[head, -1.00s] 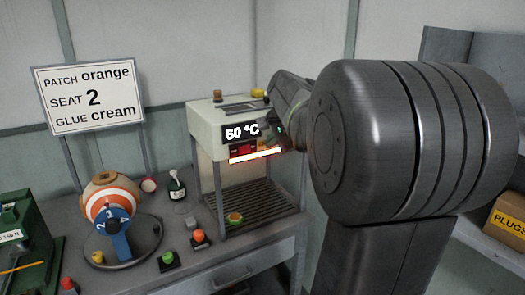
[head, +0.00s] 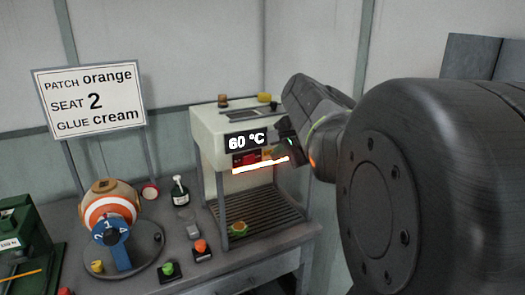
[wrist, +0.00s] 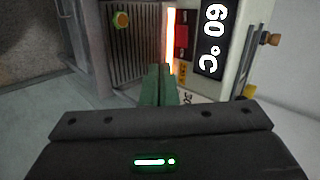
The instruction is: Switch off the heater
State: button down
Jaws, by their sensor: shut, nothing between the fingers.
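The heater (head: 212,135) is a cream box on a metal frame, with a display (head: 246,141) reading 60 °C. A red switch (head: 240,159) sits below the display, and a glowing orange-white bar (head: 262,166) runs along the lower edge. In the wrist view the display (wrist: 213,42) appears turned sideways, with the red switch (wrist: 181,38) beside the bright bar. My gripper (head: 274,153) is at the right part of the heater's front. Its green fingers (wrist: 158,84) are shut and empty, close to the bar and the switch; contact cannot be told.
Below the heater is a slatted grate (head: 262,212) with a green-and-orange round piece (head: 238,229). On the bench at left are a striped ball on a stand (head: 108,212), a dark bottle (head: 180,192), and orange (head: 200,246) and green (head: 167,269) buttons. A sign (head: 92,98) stands behind.

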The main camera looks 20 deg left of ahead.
jog(key=shift+s+d, duration=0.1)
jog(key=shift+s, duration=0.25)
jog(key=p, duration=0.3)
send_near(249, 160)
jog(key=shift+s+f+x, duration=0.45)
jog(key=shift+s+x, duration=0.05)
jog(key=shift+x, duration=2.95)
jog(key=shift+d, duration=0.2)
